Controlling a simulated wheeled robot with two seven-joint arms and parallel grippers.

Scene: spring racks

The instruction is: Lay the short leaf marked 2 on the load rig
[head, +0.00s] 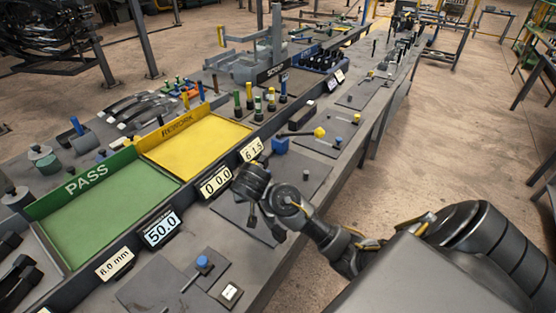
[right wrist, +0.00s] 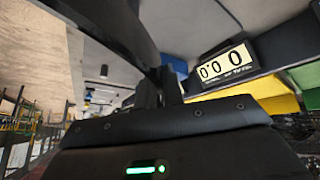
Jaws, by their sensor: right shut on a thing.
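My right gripper (head: 264,226) is low over a dark plate (head: 306,190) on the bench, in front of the display reading 0 0.0 (head: 215,182). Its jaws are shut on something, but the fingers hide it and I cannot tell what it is. In the right wrist view the dark fingers (right wrist: 160,88) stand close together, and the same display (right wrist: 225,64) is to their right. I cannot make out a leaf marked 2. Several grey curved leaves (head: 135,108) lie at the back left. No load rig label is readable. My left gripper is not in view.
The green PASS tray (head: 110,215) and yellow REWORK tray (head: 195,150) look empty. A blue-knobbed plate (head: 203,264) lies at the near end. Open floor is to the right.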

